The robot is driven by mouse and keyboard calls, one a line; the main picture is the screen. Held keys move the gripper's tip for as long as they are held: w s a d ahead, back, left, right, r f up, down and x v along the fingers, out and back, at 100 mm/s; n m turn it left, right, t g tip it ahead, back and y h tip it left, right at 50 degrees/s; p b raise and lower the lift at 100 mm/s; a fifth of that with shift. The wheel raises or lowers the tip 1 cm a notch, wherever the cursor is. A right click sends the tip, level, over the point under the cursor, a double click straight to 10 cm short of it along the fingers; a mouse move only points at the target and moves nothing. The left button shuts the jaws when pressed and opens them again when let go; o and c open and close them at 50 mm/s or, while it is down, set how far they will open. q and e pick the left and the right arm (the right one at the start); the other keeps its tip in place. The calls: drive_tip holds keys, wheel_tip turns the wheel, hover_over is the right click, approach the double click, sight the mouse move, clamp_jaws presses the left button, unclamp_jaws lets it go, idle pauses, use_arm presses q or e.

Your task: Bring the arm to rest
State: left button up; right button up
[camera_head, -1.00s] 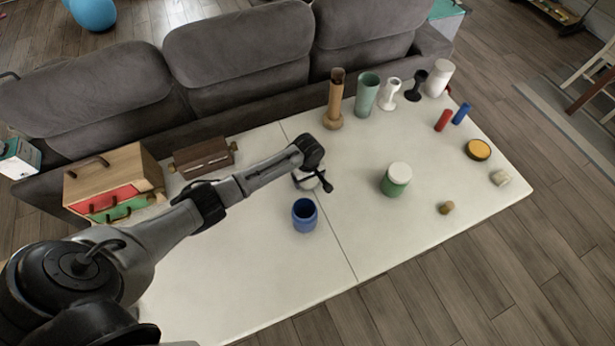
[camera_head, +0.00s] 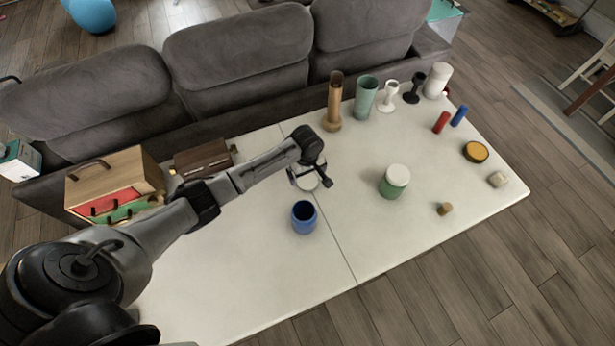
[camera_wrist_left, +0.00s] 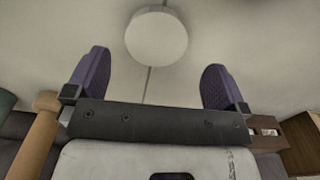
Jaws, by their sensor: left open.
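My left arm reaches in from the left over the white table (camera_head: 250,260). Its gripper (camera_head: 311,178) is above the table's middle, behind and slightly right of the blue cup (camera_head: 303,218). In the left wrist view the two purple-padded fingers (camera_wrist_left: 155,80) stand wide apart with nothing between the pads. A pale round disc (camera_wrist_left: 156,37) lies beyond the fingertips on the table surface. In the head view the disc is largely hidden by the gripper. My right gripper is in neither view.
A wooden box with red and green drawers (camera_head: 128,178) and a brown chest (camera_head: 203,157) stand at left. A wooden vase (camera_head: 333,105), a green tumbler (camera_head: 365,100) and other vessels stand at the back right. A green jar (camera_head: 394,183) stands right of the gripper. The front left is clear.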

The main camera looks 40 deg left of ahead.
use_arm(q)
wheel_tip(320, 180, up, 7)
drive_tip(key=p, duration=0.1)
drive_tip(key=shift+w+r, duration=0.15)
drive_tip(key=shift+r, duration=0.05)
drive_tip(key=shift+d, duration=0.1)
